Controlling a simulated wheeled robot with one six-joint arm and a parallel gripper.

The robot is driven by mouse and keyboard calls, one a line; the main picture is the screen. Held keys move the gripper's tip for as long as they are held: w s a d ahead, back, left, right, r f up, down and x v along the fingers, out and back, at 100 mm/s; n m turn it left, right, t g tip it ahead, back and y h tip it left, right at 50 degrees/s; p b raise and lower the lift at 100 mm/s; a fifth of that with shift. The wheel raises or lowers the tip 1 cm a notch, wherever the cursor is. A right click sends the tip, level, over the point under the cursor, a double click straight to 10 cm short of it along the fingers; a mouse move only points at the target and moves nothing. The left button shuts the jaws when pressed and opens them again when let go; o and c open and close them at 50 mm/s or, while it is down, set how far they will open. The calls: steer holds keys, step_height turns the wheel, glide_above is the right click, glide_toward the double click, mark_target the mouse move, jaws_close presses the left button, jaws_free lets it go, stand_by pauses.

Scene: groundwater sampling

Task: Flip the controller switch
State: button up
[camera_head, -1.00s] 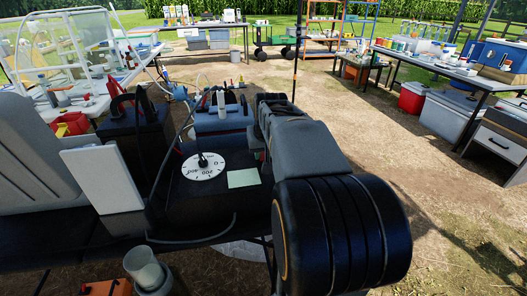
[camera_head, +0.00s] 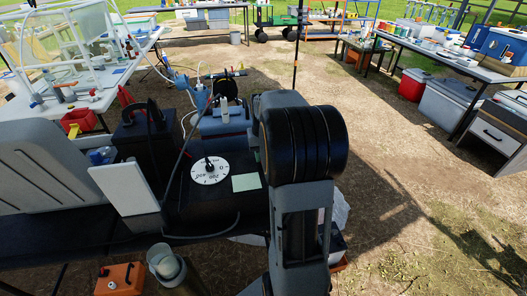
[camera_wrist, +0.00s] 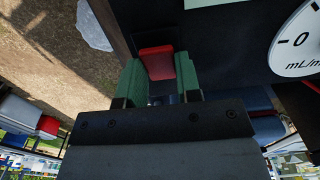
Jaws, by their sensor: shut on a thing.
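The controller is a black box (camera_head: 222,202) on the dark bench in the head view, with a white round dial (camera_head: 210,170) and a pale label (camera_head: 247,182) on top. In the wrist view the dial (camera_wrist: 300,42) shows at the upper right, with "0" and "mL/min" on it. The red switch (camera_wrist: 156,61) sits at the edge of the black panel, between the green fingers of my gripper (camera_wrist: 159,80). The fingers are shut on the switch, one on each side. Part of the switch is hidden between them. My arm hides the gripper in the head view.
A white upright panel (camera_head: 124,188) and a black case (camera_head: 146,145) stand left of the controller. A blue box (camera_head: 223,122) is behind it. An orange box (camera_head: 120,278) and grey cups (camera_head: 163,262) are in front.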

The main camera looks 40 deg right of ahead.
steer(key=o, duration=0.9)
step_height(320, 180, up, 14)
steer(key=shift+f+p, duration=0.1)
steer(key=shift+p, duration=1.1)
steer(key=shift+w, duration=0.1)
